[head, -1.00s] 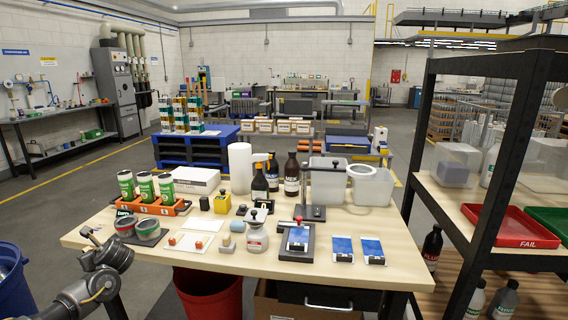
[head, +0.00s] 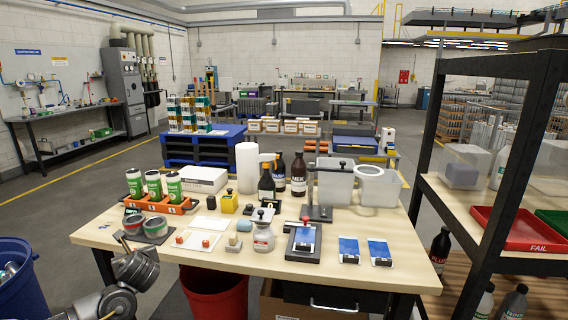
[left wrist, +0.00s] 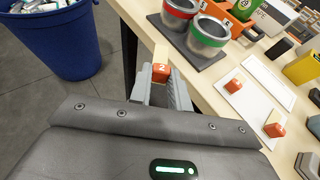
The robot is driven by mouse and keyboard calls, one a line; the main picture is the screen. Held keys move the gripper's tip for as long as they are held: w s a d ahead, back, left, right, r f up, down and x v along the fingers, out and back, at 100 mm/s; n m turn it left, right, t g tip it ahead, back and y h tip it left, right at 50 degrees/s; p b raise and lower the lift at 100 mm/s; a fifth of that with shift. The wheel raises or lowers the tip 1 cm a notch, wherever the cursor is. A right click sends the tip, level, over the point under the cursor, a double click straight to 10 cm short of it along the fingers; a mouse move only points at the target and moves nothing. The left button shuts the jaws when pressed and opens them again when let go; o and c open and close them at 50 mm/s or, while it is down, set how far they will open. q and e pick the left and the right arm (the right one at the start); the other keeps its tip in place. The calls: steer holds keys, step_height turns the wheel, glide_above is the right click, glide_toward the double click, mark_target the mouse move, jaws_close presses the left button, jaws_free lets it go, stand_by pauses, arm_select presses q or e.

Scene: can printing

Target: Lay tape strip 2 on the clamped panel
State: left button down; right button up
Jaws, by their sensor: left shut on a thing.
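My left gripper (left wrist: 161,86) is shut on tape strip 2, whose orange-red tab (left wrist: 161,72) marked "2" shows between the fingers in the left wrist view. A pale strip extends beyond the tab. The clamped panel (head: 305,239), blue and white, lies on a dark fixture (head: 290,246) under a red-knobbed clamp (head: 304,220), well to the right of my gripper. My right gripper is not in view.
Two other tape strips with orange-red tabs (head: 205,243) lie on a white card (head: 193,238). Two loose panels (head: 349,249) lie to the right. A blue bin (head: 14,275) is at the left.

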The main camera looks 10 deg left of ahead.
arm_select(q)
steer(key=w+d+r+m+t+h, duration=0.1)
steer(key=d+r+m+t+h, duration=0.2)
steer(key=d, duration=0.6)
steer(key=w+d+r+m+t+h, duration=0.15)
steer(key=d+r, duration=0.25)
steer(key=d, duration=0.6)
steer(key=s+d+r+m+h, duration=0.2)
steer(key=s+d+r, duration=0.1)
steer(key=d, duration=0.4)
steer(key=s+d+r+m+h, duration=0.3)
steer(key=s+d+r, duration=0.1)
steer(key=d, duration=0.4)
steer(key=shift+s+h, duration=0.35)
steer(key=shift+d+r, duration=0.1)
